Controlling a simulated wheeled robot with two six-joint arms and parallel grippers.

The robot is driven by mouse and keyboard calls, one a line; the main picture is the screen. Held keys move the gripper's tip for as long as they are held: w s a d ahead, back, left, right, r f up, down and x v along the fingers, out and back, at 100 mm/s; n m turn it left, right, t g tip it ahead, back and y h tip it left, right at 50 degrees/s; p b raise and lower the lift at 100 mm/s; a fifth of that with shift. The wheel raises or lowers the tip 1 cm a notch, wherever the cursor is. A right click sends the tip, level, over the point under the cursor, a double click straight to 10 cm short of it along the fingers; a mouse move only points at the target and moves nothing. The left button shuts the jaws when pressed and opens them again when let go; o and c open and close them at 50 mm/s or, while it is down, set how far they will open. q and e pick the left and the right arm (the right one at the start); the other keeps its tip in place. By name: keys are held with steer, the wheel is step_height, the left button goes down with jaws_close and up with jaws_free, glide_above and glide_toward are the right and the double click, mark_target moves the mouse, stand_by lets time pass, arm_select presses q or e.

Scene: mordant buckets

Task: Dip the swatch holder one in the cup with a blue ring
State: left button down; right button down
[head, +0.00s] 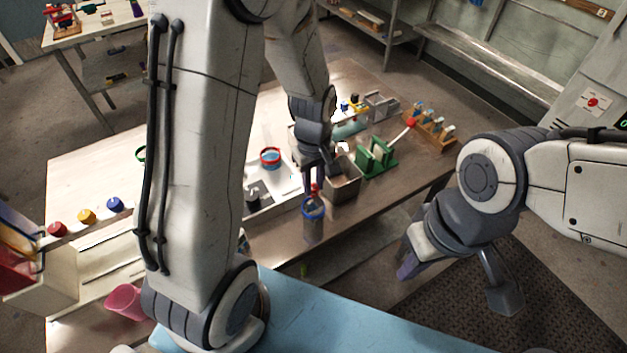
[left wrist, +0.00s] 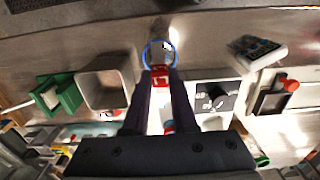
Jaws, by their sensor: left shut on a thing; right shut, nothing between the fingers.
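My left gripper (head: 315,182) is shut on the red top of the swatch holder (head: 315,190), and the red part (left wrist: 160,78) shows between the fingertips in the left wrist view. The grey cup with a blue ring (head: 313,230) stands near the table's front edge. The holder is over the cup's mouth; in the left wrist view the blue ring (left wrist: 148,55) lies just beyond the fingertips. The holder's lower part is hidden, so I cannot tell how deep it is. My right gripper (head: 445,265) is shut and empty, right of the table.
A square grey bin (head: 343,187) stands close right of the cup. Beyond it are a green rack (head: 376,160) and a wooden rack (head: 435,132). A pink cup (head: 124,302) stands front left.

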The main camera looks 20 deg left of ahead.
mark_target(313, 195)
arm_select(q)
steer(key=shift+f+b, duration=1.6)
steer(key=shift+f, duration=0.75)
steer(key=shift+r, duration=0.15)
steer(key=shift+r+p, duration=0.3)
steer(key=shift+p, duration=0.2)
steer(key=shift+f, duration=0.15)
steer(key=shift+f+b, duration=0.3)
steer(key=shift+f, duration=0.05)
steer(key=shift+r, duration=0.2)
